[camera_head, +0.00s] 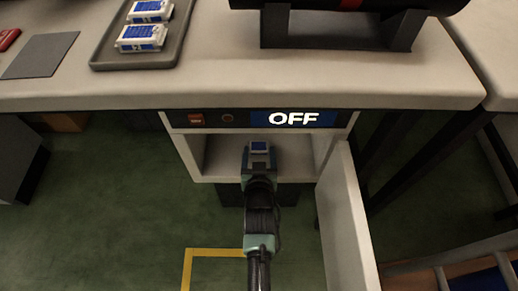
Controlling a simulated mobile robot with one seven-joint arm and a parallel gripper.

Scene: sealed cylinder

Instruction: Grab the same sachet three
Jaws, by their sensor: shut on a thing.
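A small blue-and-white sachet (259,147) is in the mouth of the open compartment under the worktop. Its number is too small to read. My gripper (259,156) is shut on it, reaching in from the front. The fingertips and the lower part of the sachet are hard to make out at this size. Two similar blue-and-white sachets, a far one (150,10) and a near one marked 2 (142,38), lie on a grey tray (103,61) at the upper left.
The compartment (185,153) has its door (345,220) swung open on the right. Above it is a panel reading OFF (293,119) with a red switch (196,120). The worktop (215,80) overhangs it. A dark cylinder on a stand (335,30) sits at the back right.

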